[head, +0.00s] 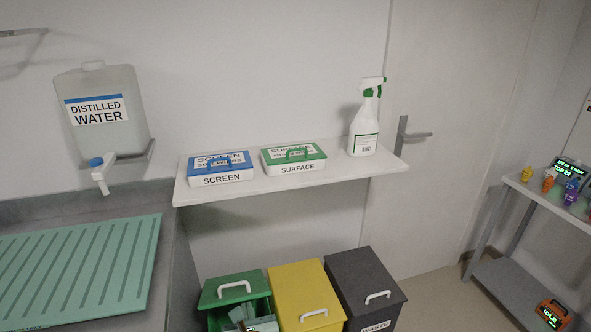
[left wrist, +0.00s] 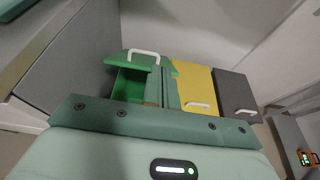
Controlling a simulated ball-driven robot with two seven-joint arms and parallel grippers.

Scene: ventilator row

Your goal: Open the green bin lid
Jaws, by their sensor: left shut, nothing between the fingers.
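The green bin (head: 262,306) stands at the bottom of the head view, left of the yellow bin. Its green lid (head: 218,291) has a white handle (head: 234,288) and sits ajar, with a gap under its near side. In the left wrist view the lid (left wrist: 130,61) is raised above the dark inside of the green bin (left wrist: 126,84). My left gripper (head: 242,314) is shut and empty at the near side of the lid, by the opening. Its fingers (left wrist: 166,84) partly hide the bin; whether they touch the lid I cannot tell. My right gripper is out of view.
The yellow bin (head: 298,284) and the dark grey bin (head: 362,276) stand close on the right, lids shut. A shelf (head: 235,194) with wipe boxes and a spray bottle (head: 364,125) hangs above. A counter (head: 172,235) edges the left side.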

